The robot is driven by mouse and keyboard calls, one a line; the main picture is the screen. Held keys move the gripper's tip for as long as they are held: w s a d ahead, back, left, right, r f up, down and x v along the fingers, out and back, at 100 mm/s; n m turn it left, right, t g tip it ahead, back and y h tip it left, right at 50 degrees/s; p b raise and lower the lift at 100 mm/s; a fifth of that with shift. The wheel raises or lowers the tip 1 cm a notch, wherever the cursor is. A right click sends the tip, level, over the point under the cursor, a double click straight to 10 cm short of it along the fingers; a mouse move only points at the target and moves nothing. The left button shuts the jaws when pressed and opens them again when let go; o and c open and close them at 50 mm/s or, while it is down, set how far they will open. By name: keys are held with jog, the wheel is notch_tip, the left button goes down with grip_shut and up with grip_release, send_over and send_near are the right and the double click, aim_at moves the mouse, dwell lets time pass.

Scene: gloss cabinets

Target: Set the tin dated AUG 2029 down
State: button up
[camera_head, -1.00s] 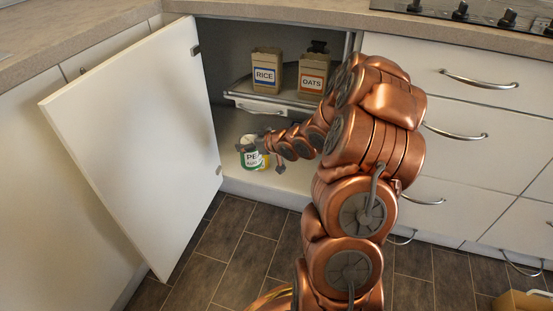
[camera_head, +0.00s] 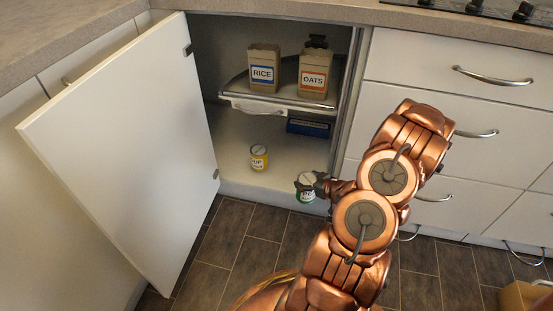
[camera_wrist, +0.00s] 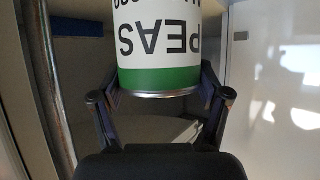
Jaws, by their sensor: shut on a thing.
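A PEAS tin with a white label and green band (camera_head: 306,193) is in my gripper (camera_head: 315,185), in front of the open cabinet's right side. In the wrist view the tin (camera_wrist: 160,60) sits between the two fingers (camera_wrist: 160,92), its lettering upside down in the picture. A line of print by the word PEAS is cut off at the top edge, and I cannot read a date. A yellow tin (camera_head: 259,158), its label partly readable as "UP", stands on the cabinet's bottom board (camera_head: 236,145).
The cabinet door (camera_head: 125,150) stands open at the left. A RICE package (camera_head: 263,70) and an OATS package (camera_head: 313,78) stand on the upper shelf (camera_head: 270,104). A blue box (camera_head: 308,127) lies below it. The board around the yellow tin has free room.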

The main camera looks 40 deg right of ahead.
jog(key=shift+w+d+f, duration=0.1)
jog(key=shift+f, duration=0.05)
jog(key=w+d+f+b, duration=0.2)
jog(key=w+b, duration=0.1)
jog(key=w, duration=0.4)
jog(key=w+d+f+b, duration=0.2)
jog(key=w+d+b, duration=0.1)
jog(key=w, duration=0.4)
jog(key=shift+w+f+b, duration=0.4)
jog(key=shift+b, duration=0.15)
jog(key=o, duration=1.6)
jog(key=shift+f, duration=0.15)
